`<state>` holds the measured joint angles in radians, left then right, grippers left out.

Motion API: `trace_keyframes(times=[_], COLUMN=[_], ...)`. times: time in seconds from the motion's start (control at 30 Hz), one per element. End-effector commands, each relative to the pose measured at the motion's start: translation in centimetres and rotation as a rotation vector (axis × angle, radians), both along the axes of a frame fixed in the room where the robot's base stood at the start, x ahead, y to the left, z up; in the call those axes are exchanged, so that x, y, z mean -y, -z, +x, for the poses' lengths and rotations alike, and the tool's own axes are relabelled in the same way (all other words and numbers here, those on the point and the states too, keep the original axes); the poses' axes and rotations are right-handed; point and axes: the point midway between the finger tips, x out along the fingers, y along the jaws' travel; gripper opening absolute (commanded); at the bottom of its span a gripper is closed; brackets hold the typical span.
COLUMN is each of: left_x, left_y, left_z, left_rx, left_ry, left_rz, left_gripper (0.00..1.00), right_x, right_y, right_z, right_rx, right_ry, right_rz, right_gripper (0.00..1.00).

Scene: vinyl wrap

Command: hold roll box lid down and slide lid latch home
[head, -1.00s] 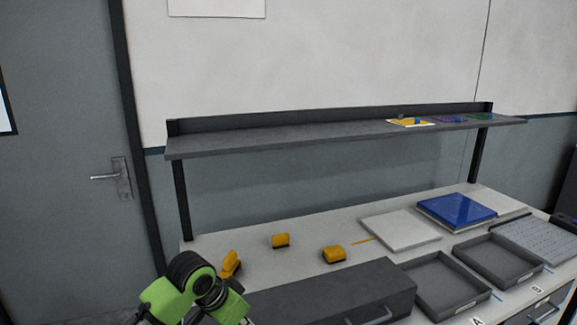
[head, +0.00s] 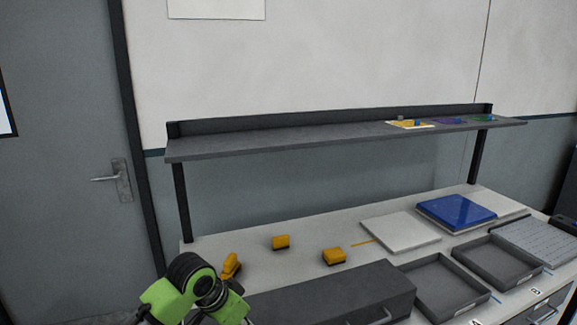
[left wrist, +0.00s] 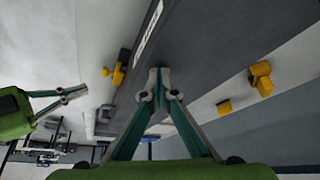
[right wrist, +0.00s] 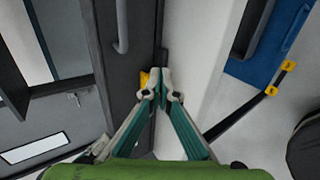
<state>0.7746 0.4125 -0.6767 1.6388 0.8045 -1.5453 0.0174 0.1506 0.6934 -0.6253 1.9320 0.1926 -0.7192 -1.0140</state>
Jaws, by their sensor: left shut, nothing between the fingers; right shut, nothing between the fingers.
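The roll box, a long dark grey box (head: 335,288) with a bar handle (head: 384,316) on its front, lies on the worktop at the bottom of the head view. Its lid looks down flat; I cannot make out the latch clearly. A dark box face with a bar handle (right wrist: 122,28) shows in the right wrist view. My right gripper (right wrist: 160,75) is shut and empty beside that dark face, near a small yellow part (right wrist: 144,80). My left gripper (left wrist: 158,76) is shut and empty in the left wrist view; whether it touches anything is unclear. Neither gripper's fingers show in the head view.
Yellow blocks (head: 280,241) (head: 334,256) stand behind the box. Grey trays (head: 445,284) (head: 498,260), a white panel (head: 400,231) and a blue case (head: 456,210) are to the right. A shelf (head: 330,138) spans above the worktop.

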Motion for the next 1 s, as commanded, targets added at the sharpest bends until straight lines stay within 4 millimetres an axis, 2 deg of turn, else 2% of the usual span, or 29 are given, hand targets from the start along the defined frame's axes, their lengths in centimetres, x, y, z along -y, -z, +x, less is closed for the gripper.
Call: trace_keyframes(times=[0.03,0.8,1.0], left_x=[0.0,0.0,0.0], left_y=[-0.8,-6.0,-6.4], left_z=[0.0,0.1,0.1], left_rx=[0.000,0.002,0.001], left_ry=[0.000,0.000,0.000], left_rz=[0.000,-0.001,0.000], left_gripper=[0.00,0.00,0.00], right_x=[0.0,0.0,0.0], right_y=[-0.9,-7.1,-7.7], right_z=[0.0,0.0,0.0], right_rx=[0.001,0.000,0.000], right_ry=[0.000,0.000,0.000], right_rz=[0.000,0.000,0.000], right_gripper=[0.00,0.00,0.00])
